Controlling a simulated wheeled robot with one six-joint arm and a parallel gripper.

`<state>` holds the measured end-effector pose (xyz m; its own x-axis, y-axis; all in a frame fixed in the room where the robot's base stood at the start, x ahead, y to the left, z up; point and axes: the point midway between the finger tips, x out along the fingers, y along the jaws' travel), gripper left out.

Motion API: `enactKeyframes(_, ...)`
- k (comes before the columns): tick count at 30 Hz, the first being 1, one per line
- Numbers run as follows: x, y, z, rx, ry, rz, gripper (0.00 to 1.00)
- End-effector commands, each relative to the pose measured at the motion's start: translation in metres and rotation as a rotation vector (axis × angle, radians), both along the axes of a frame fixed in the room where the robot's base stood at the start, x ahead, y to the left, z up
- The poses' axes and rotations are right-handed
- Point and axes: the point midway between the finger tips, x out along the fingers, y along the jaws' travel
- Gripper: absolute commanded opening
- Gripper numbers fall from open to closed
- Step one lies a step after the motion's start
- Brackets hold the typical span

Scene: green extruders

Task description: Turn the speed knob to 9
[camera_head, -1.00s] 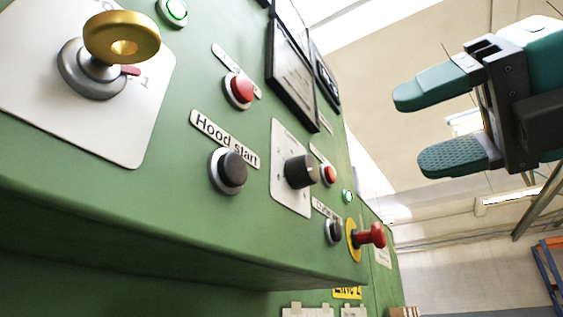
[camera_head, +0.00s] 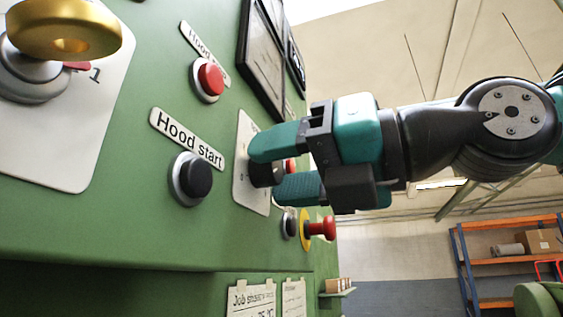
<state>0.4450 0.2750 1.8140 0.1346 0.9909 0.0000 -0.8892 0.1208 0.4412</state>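The speed knob (camera_head: 262,172) is a black round knob on a light plate (camera_head: 241,188) on the green panel. The plate's markings are too small to read, and the knob is partly hidden by my gripper. My gripper (camera_head: 274,170) has teal fingers, one above and one below the knob's level. The fingers are apart, with a gap between them in which the knob shows. I cannot tell whether either finger touches it.
The black Hood start button (camera_head: 190,179) and a red button (camera_head: 208,79) sit left of the knob. A red emergency knob (camera_head: 321,228) stands out below right. A gold knob (camera_head: 68,30) is at upper left. Orange shelves (camera_head: 510,254) stand far right.

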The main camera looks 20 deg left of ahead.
Motion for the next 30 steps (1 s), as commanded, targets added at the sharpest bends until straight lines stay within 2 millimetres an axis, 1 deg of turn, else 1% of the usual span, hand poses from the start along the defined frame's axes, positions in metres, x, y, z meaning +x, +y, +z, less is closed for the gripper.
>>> enactKeyframes(1,-0.0001,0.0,0.0,0.0,0.0,0.0,0.4)
enactKeyframes(2,-0.0001,0.0,0.0,0.0,0.0,0.0,0.33)
enactKeyframes(3,-0.0001,0.0,0.0,0.0,0.0,0.0,0.23)
enactKeyframes(5,-0.0001,0.0,0.0,0.0,0.0,0.0,0.11)
enactKeyframes(11,0.0,0.0,-0.0005,0.0,0.007,0.0,0.11)
enactKeyframes(17,-0.0001,-0.0001,-0.0023,0.005,0.062,0.0,0.11)
enactKeyframes(23,-0.0002,-0.0002,-0.0038,0.017,0.189,0.0,0.11)
enactKeyframes(30,0.0001,-0.0002,-0.0026,0.034,0.407,-0.001,0.11)
